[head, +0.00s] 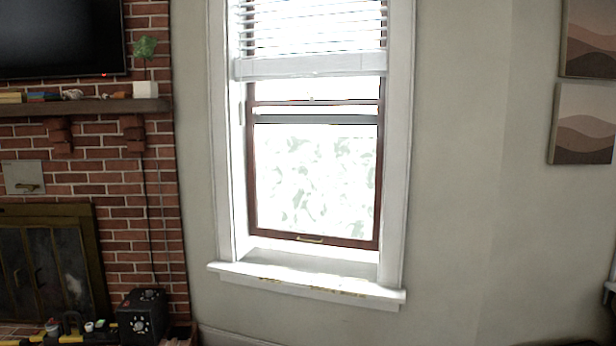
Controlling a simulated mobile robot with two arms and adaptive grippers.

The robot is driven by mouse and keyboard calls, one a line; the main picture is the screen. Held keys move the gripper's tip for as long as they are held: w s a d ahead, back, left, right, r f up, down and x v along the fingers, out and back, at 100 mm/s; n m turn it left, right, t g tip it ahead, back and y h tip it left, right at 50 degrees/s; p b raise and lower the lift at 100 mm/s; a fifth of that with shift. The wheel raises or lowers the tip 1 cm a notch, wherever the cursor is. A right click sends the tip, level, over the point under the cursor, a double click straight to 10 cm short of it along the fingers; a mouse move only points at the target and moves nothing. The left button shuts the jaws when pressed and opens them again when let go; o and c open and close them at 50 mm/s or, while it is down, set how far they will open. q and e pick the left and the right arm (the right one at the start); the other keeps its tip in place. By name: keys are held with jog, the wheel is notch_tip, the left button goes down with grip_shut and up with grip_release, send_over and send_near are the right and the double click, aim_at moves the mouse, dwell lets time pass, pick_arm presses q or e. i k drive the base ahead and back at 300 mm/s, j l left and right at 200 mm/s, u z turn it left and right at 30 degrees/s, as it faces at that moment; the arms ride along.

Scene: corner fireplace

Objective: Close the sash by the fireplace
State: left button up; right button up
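The window by the fireplace has a brown-framed lower sash (313,239) with a small brass-coloured handle (310,240) on its bottom rail. A bright white strip lies between this rail and the white sill (310,283); glare keeps me from telling how much of it is open gap. A brown rail (312,103) crosses higher up, with a grey rail (315,119) just below it. The brick fireplace (105,215) stands to the left of the window. Neither of my grippers is in view.
White blinds (310,66) cover the window's top. A wooden mantel (80,107) holds a small plant (145,88). A dark box with knobs (143,316) and small items sit at the lower left. Two pictures hang right. The wall below the sill looks clear.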

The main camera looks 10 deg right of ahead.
aim_at(372, 245)
jog(key=i+u, duration=0.1)
jog(key=i, duration=0.85)
